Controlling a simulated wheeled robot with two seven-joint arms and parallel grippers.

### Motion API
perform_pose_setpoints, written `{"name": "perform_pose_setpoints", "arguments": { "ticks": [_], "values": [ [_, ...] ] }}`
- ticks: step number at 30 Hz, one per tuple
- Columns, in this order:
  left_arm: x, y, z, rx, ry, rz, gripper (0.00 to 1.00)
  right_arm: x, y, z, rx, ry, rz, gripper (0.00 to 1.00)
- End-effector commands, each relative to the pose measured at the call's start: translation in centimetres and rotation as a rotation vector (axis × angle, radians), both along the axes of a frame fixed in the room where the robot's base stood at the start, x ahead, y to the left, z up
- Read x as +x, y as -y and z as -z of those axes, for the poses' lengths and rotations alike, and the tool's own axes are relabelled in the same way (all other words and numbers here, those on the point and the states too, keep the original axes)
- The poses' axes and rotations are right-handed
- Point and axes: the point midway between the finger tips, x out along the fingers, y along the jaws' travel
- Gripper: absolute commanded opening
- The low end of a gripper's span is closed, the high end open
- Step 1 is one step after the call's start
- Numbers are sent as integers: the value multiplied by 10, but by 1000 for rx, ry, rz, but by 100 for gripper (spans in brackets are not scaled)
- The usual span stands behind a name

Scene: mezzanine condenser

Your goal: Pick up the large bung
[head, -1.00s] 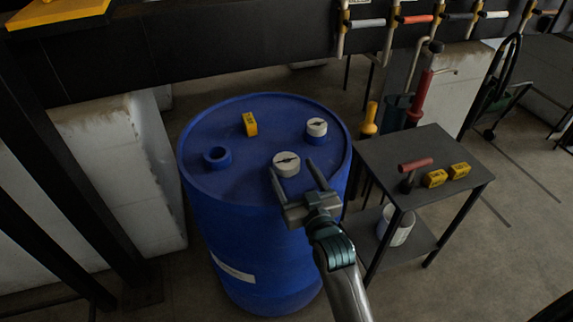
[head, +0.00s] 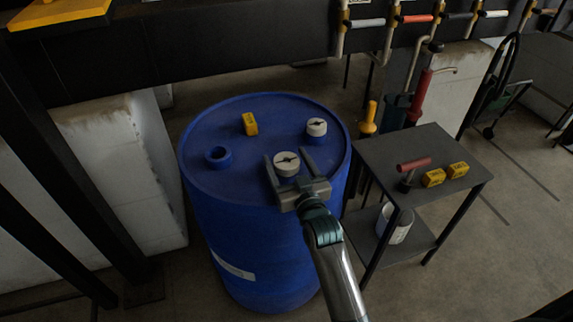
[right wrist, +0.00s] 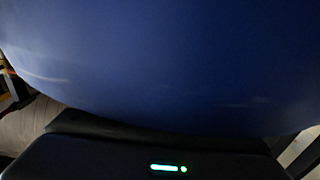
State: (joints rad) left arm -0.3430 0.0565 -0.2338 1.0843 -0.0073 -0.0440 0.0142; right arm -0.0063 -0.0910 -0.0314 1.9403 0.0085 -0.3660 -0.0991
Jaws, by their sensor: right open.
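The larger white bung (head: 287,164), round with a dark slot across its top, sits on the near part of the blue drum's (head: 250,185) lid. My right gripper (head: 288,154) is open, with one finger on each side of this bung in the head view. I cannot tell whether the fingers touch it or how far above the lid they are. A smaller white bung (head: 316,127) sits on a blue neck at the lid's right. An open blue neck (head: 217,156) stands at the left. The right wrist view shows mostly the drum's blue surface (right wrist: 160,70); no bung shows there. My left gripper is out of view.
A yellow block (head: 250,124) lies on the lid's far part. A dark beam with pipes and handles runs behind the drum.

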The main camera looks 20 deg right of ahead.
Motion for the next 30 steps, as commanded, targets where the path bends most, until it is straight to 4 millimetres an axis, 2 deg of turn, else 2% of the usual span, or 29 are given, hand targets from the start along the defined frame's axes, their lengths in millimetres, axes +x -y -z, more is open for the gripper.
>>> {"name": "perform_pose_setpoints", "arguments": {
  "ticks": [4,5,10,23,30],
  "values": [
    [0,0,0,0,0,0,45,0,0,0,0,0,0,71],
    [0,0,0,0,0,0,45,0,0,0,0,0,0,66],
    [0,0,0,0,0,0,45,0,0,0,0,0,0,26],
    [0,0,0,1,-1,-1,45,0,0,-5,0,1,0,26],
    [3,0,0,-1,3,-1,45,0,0,-33,0,5,0,26]
  ]
}}
